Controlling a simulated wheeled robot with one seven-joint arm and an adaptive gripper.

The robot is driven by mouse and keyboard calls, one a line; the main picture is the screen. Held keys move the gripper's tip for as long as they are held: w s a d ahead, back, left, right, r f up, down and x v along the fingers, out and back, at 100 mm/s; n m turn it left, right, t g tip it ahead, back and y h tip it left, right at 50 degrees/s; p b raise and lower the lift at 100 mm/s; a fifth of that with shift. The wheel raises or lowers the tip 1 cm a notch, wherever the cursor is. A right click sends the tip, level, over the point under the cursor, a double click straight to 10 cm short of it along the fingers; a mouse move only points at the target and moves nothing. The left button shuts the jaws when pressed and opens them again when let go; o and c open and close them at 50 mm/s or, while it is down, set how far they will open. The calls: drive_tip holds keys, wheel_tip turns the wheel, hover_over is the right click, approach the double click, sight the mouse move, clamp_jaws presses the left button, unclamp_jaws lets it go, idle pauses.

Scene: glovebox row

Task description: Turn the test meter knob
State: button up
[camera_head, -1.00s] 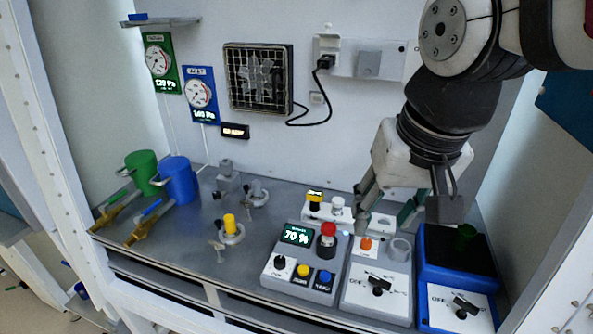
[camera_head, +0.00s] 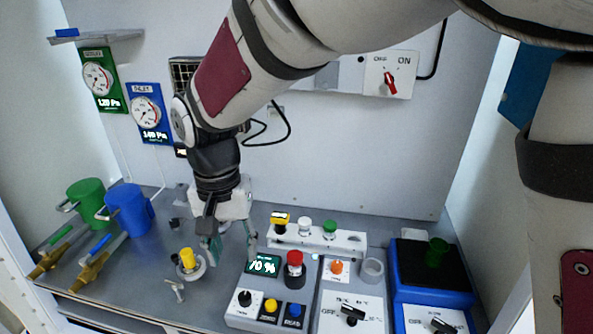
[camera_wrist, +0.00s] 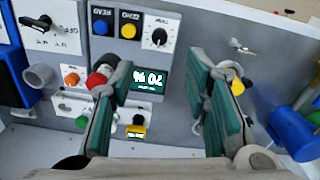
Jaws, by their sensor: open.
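The knob also shows in the wrist view (camera_wrist: 158,38), beyond the fingertips. My gripper (camera_head: 231,248) is open and empty, pointing down above the bench, behind and left of the box. In the wrist view the open fingers (camera_wrist: 160,75) flank the display, with the knob ahead of the gap between them.
A red mushroom button (camera_head: 294,258) stands right of the display. A yellow-topped valve (camera_head: 187,258) is left of my gripper. Black selector knobs (camera_head: 351,314) are on boxes to the right. Blue (camera_head: 128,211) and green mugs stand at the left.

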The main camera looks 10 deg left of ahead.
sight(244, 295)
wheel_tip(244, 295, down, 14)
drive_tip(key=shift+d+r+p, duration=0.1)
drive_tip(key=shift+r+p, duration=0.05)
drive_tip(key=shift+p, duration=0.25)
clamp_jaws()
